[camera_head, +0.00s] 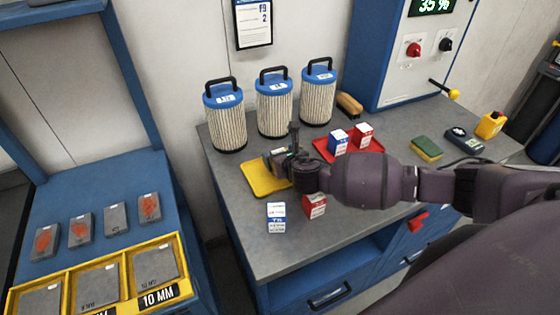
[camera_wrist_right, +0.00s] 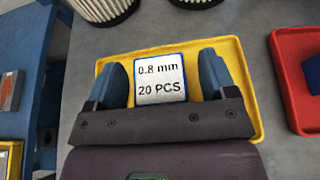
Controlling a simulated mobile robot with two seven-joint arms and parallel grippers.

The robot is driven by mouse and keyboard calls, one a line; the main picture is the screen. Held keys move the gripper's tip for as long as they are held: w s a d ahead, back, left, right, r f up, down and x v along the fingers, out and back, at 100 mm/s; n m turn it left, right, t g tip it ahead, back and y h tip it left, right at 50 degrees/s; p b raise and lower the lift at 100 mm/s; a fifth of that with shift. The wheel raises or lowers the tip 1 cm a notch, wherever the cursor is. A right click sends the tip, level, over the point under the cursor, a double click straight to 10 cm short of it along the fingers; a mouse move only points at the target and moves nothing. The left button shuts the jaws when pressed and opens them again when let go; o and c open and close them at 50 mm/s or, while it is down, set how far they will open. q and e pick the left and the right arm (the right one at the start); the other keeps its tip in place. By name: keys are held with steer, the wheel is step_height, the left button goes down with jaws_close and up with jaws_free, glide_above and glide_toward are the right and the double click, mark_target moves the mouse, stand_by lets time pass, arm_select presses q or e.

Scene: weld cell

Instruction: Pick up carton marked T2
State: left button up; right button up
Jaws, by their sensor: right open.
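A carton with a white top reading "0.8 mm 20 PCS" and a blue edge (camera_wrist_right: 160,80) is over the yellow tray (camera_wrist_right: 232,52) in the right wrist view. My right gripper (camera_wrist_right: 165,82) is open, one finger on each side of it; contact cannot be told. In the head view my right gripper (camera_head: 278,157) is over the yellow tray (camera_head: 262,180) and hides this carton. A blue-and-white carton (camera_head: 277,218) and a red-and-white carton (camera_head: 315,205) stand nearer the bench front. No T2 mark can be read clearly. My left gripper is out of view.
A red tray (camera_head: 374,149) holds a blue carton (camera_head: 338,142) and a red carton (camera_head: 363,135). Several filter cartridges (camera_head: 275,103) stand behind. A green sponge (camera_head: 426,149) and a yellow bottle (camera_head: 491,125) are at right. The bench's front left is clear.

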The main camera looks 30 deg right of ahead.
steer(key=shift+w+f, duration=0.2)
steer(key=shift+w, duration=0.3)
steer(key=shift+c, duration=0.2)
steer(key=c, duration=1)
steer(key=shift+r, duration=0.1)
